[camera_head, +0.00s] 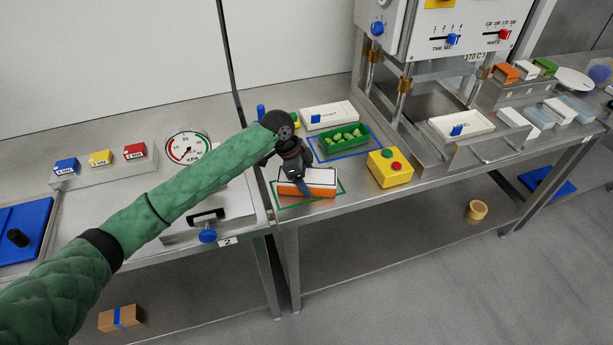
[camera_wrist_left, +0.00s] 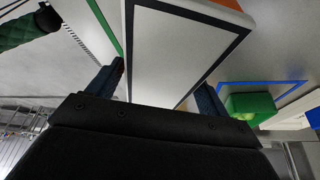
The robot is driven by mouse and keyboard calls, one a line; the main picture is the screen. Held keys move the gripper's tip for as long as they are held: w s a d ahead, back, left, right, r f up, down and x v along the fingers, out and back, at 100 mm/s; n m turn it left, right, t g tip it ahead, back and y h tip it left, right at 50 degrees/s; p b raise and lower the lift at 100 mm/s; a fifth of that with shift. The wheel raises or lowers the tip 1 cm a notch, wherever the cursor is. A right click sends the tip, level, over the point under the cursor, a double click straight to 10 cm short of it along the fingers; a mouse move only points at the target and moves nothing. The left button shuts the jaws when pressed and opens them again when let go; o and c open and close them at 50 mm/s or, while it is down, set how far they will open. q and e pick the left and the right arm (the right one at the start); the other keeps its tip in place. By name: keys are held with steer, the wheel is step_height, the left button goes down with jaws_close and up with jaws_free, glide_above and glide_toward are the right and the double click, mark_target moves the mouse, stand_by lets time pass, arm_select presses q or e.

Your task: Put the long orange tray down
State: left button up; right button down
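The long orange tray (camera_head: 322,191) has a white top and lies within the green outline (camera_head: 341,187) on the steel bench, or just above it; I cannot tell if it touches. My left gripper (camera_head: 301,184) points down over it, one finger across its orange front side. In the left wrist view the tray's white, dark-bordered top (camera_wrist_left: 180,45) lies between the two fingers (camera_wrist_left: 162,82), which sit close against its long sides. The gripper looks shut on it. My right gripper is not in view.
A green tray of filled pasta (camera_head: 345,137) stands behind on a blue outline, beside a white box (camera_head: 329,115). A yellow button box (camera_head: 390,167) stands to the right. A steel press (camera_head: 440,50) is at the back right, and a pressure gauge (camera_head: 187,148) at the left.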

arm_select(q)
steer(key=shift+o, duration=0.5)
steer(key=shift+r, duration=0.1)
steer(key=shift+r, duration=0.15)
steer(key=b+v, duration=0.3)
steer(key=v, duration=0.7)
steer(key=shift+a+r, duration=0.1)
steer(key=shift+r, duration=0.15)
steer(key=shift+a+r, duration=0.2)
steer(key=shift+r, duration=0.4)
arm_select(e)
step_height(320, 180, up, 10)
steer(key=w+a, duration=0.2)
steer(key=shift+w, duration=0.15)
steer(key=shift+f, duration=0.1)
